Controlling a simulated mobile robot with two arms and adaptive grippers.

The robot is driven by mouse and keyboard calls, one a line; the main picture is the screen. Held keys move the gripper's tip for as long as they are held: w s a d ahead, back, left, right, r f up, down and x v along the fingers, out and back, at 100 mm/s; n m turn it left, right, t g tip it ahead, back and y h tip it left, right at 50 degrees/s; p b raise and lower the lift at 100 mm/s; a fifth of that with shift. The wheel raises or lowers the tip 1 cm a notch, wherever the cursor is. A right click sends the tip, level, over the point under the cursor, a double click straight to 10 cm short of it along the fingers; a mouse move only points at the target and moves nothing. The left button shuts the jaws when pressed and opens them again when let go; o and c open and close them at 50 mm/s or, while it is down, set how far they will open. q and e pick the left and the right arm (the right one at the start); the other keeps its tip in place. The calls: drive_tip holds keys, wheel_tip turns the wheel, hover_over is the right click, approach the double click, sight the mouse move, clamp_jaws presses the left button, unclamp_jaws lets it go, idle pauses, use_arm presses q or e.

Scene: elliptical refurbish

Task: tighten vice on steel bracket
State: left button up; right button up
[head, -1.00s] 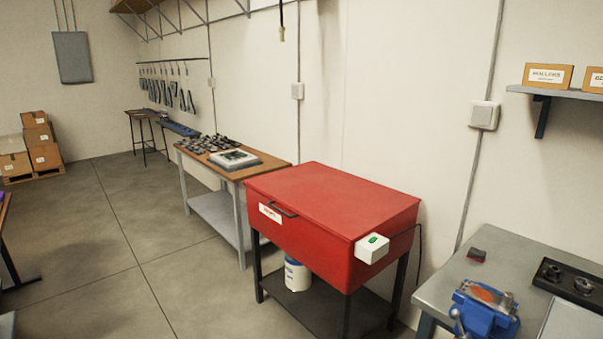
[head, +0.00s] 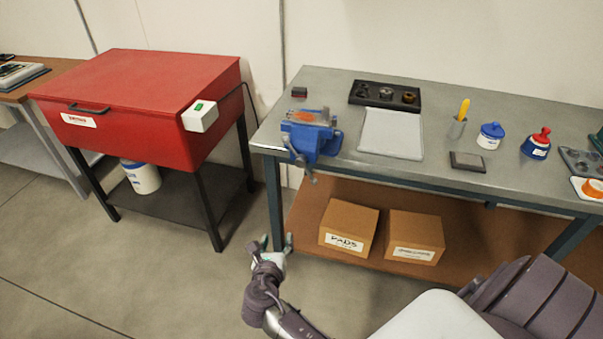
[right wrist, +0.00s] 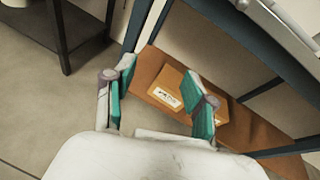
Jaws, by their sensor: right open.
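The blue vice (head: 327,143) is at the left front corner of the grey workbench (head: 345,83) in the head view. Its handle (head: 298,157) hangs down over the front edge. An orange patch and a greyish piece show at its top; I cannot tell whether the grey piece is the steel bracket. My right gripper (head: 276,243) is open and empty, below and to the left of the vice, in front of the bench leg. In the right wrist view its teal fingers (right wrist: 160,78) are spread apart, and the vice is out of that view. My left gripper is not in view.
A red cabinet (head: 150,85) on dark legs stands left of the bench. Two cardboard boxes (head: 349,229) (head: 415,237) sit on the lower shelf. A light tray (head: 391,134), a black parts holder (head: 385,95) and small bottles (head: 490,136) lie right of the vice.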

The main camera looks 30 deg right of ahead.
sight(300, 165)
drive_tip(key=d+r+n+h, duration=0.25)
drive_tip(key=r+h, duration=0.25)
drive_tip(key=r, duration=0.9)
drive_tip(key=shift+t, duration=0.4)
drive_tip(key=x, duration=0.9)
drive_tip(key=f+x, duration=0.1)
drive_tip(key=x, duration=0.4)
drive_tip(key=shift+w, duration=0.1)
clamp_jaws()
